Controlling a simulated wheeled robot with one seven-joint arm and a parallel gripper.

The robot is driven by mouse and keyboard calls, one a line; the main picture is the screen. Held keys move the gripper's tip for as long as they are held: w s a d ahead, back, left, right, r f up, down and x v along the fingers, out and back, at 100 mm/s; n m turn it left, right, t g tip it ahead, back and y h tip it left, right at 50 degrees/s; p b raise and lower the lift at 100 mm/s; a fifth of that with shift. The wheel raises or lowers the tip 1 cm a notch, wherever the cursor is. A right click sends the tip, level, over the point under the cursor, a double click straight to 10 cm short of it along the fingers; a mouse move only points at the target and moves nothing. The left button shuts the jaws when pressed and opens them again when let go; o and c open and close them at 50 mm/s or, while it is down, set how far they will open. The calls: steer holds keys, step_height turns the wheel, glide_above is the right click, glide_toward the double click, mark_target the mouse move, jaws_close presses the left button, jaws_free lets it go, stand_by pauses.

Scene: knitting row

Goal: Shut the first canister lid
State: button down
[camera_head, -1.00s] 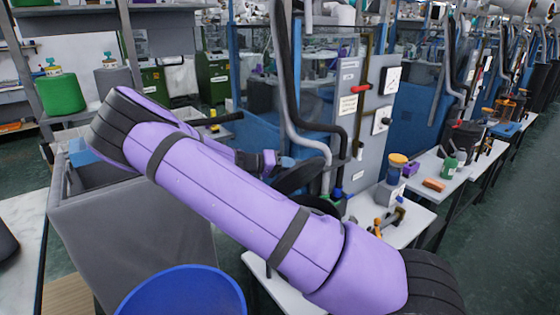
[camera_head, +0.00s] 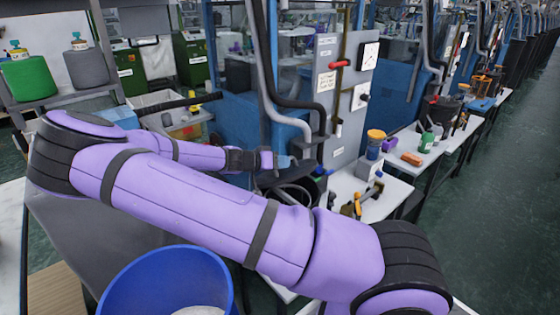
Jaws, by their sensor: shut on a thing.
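My gripper (camera_head: 284,162) is at the end of my purple arm, near the middle of the picture, in front of the grey machine panel. It is small here and its fingertips are hard to make out. A dark round lid (camera_head: 266,179) is right below and beside the fingers, and they appear closed on its edge. A black canister (camera_head: 301,191) with a pale curved rim shows just below and right of the gripper. My forearm hides its lower part, so how far the lid stands open is unclear.
A blue bucket (camera_head: 150,280) stands in front, below my arm. A white bench (camera_head: 345,187) to the right holds a yellow-topped jar (camera_head: 375,145) and small tools. The right aisle floor (camera_head: 490,215) is clear.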

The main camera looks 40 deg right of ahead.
steer(key=c, duration=1.1)
jaws_free()
steer(key=shift+a, duration=0.1)
steer(key=v, duration=1)
steer(key=shift+a+r, duration=0.1)
steer(key=shift+a, duration=0.2)
